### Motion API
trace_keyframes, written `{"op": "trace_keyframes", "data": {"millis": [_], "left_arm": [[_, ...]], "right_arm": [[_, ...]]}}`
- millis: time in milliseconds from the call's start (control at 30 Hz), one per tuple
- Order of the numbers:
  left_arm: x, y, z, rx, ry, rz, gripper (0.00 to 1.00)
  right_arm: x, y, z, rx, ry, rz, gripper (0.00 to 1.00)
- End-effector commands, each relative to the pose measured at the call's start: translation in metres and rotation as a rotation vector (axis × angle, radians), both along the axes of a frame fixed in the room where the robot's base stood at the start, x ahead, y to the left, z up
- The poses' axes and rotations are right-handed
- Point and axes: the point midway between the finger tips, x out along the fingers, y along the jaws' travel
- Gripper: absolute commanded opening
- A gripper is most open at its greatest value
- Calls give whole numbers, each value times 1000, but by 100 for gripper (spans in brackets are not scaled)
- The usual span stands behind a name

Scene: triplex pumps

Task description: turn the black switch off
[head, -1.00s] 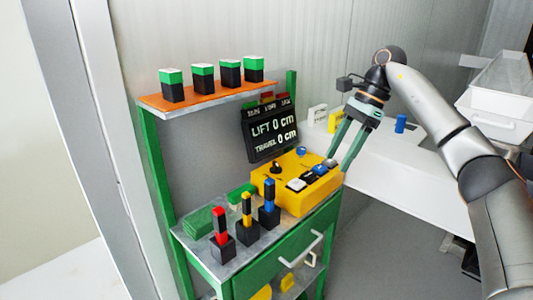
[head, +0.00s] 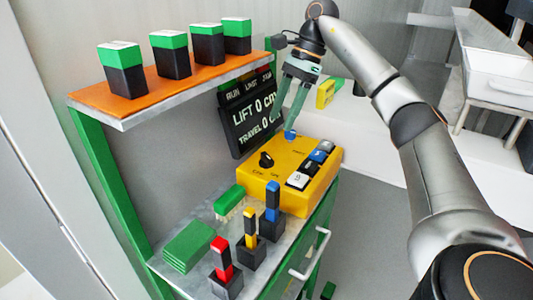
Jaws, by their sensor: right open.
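A yellow control box (head: 262,185) sits on the green bench. A black rotary switch (head: 266,160) stands on its top left, with small lettering beneath it that I cannot read. A row of rockers runs along the right side: a white one (head: 298,181), a black one (head: 308,167) and a blue one (head: 318,156). A blue button (head: 290,135) is at the back. My right gripper (head: 288,117) is open and empty, pointing down near the blue button, behind the black rotary switch. Whether its fingertips touch anything is unclear. My left gripper is not in view.
A display (head: 249,118) reading lift 0 cm and travel 0 cm stands behind the box. An orange shelf (head: 150,101) holds several green-black blocks. Red, yellow and blue pieces in black holders stand in front of the box. Green plates (head: 187,246) lie at left.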

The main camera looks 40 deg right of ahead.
Motion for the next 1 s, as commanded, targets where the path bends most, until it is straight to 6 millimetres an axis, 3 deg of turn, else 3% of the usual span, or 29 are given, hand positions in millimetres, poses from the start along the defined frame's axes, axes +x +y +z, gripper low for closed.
{"op": "trace_keyframes", "data": {"millis": [33, 100, 400, 600, 867, 1000], "left_arm": [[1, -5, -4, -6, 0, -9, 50], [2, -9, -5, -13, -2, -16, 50], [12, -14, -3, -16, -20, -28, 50], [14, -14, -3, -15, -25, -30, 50], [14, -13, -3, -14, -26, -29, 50], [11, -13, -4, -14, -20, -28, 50]], "right_arm": [[0, 4, -17, -2, 7, 1, 62], [1, 10, -31, -2, 6, 2, 62], [6, 30, -76, -1, 4, 0, 62], [8, 35, -88, -1, 3, 0, 62], [8, 36, -89, -1, 2, -1, 62], [8, 36, -89, -1, 2, -1, 50]]}}
